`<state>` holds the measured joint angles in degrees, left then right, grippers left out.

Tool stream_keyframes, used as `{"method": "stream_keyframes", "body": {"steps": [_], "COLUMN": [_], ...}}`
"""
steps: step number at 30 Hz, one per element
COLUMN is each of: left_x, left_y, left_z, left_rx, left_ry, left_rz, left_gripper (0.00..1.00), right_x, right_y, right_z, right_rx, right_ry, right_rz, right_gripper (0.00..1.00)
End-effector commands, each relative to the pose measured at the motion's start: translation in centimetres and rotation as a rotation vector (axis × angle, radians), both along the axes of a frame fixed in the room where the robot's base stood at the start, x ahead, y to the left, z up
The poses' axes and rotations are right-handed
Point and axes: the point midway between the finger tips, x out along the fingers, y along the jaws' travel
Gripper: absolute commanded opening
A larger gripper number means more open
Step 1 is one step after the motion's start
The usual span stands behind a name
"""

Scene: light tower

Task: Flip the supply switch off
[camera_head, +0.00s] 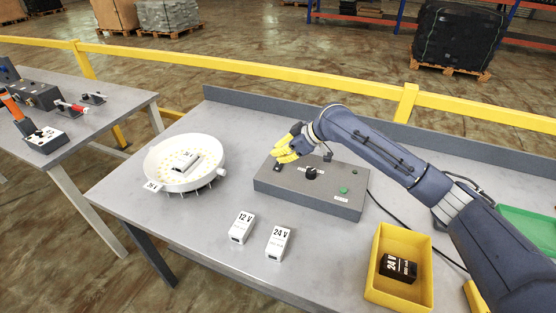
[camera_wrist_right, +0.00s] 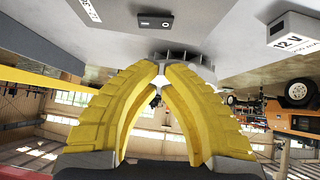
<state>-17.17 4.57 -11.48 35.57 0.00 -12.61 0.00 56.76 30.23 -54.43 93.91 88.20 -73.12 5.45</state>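The grey supply box (camera_head: 315,198) sits on the table with a black knob (camera_head: 311,173) and a green light or button on top. A small dark switch (camera_head: 277,168) is at its left end, just below my right gripper (camera_head: 287,157). In the wrist view a black switch plate (camera_wrist_right: 154,22) lies on the grey panel, beyond the fingertips. My right gripper's yellow fingers (camera_wrist_right: 163,66) meet at the tips with nothing seen between them. They look apart from the plate, though contact is hard to judge. The switch's position cannot be told. My left gripper is out of view.
A round white lamp (camera_head: 163,160) stands left of the box. White 12 V (camera_head: 242,227) and 24 V (camera_head: 278,243) modules stand in front. A yellow bin (camera_head: 375,270) holds a black 24 V module (camera_head: 398,267). A cable runs off the box's right side.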

Motion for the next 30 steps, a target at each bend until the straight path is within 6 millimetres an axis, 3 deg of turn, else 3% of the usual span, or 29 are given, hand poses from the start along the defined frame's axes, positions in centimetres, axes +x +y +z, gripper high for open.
{"method": "stream_keyframes", "body": {"steps": [3, 13, 30], "left_x": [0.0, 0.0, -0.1], "left_y": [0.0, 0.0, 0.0], "left_z": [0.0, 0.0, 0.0], "left_rx": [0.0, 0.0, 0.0], "left_ry": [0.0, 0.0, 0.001], "left_rz": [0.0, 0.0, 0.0], "left_gripper": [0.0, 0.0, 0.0], "right_x": [-0.9, -2.9, -3.6], "right_y": [-1.7, -4.4, -5.2], "right_z": [1.6, 4.8, 5.8], "right_rx": [-0.005, -0.003, -0.002], "right_ry": [-0.001, 0.0, 0.002], "right_rz": [-0.002, -0.002, -0.001], "right_gripper": [0.0, 0.0, 0.0]}}
